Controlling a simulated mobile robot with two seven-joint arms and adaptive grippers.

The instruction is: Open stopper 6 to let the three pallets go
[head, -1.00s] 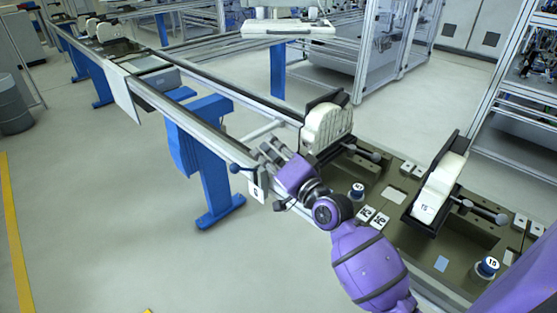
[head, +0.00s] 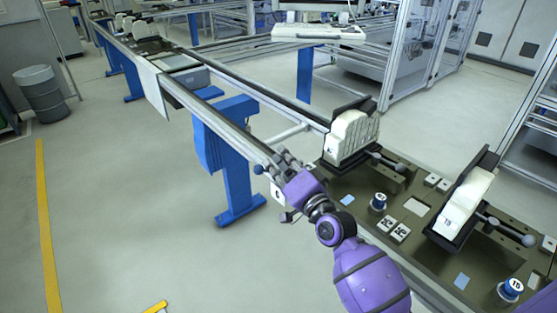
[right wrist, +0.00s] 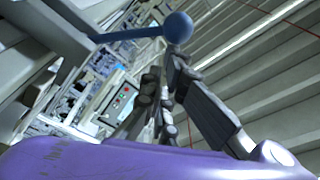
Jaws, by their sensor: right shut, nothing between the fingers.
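Stopper 6 sits on the near rail, with a white plate marked 6 (head: 277,195) and a lever ending in a blue ball (head: 258,169). The blue ball (right wrist: 178,27) also shows large in the right wrist view, just beyond the fingers. My right gripper (head: 284,158) is shut and empty, just right of the ball, over the rail; the ball is not between its fingers. In the right wrist view the fingers (right wrist: 166,75) point up toward the ball; whether they touch it I cannot tell. Pallets with white parts (head: 124,23) stand far back on the line. My left gripper is not in view.
A pallet with a ribbed white part (head: 355,132) and another white part in a black holder (head: 462,208) stand right of my arm. A blue support leg (head: 237,180) stands below the rail.

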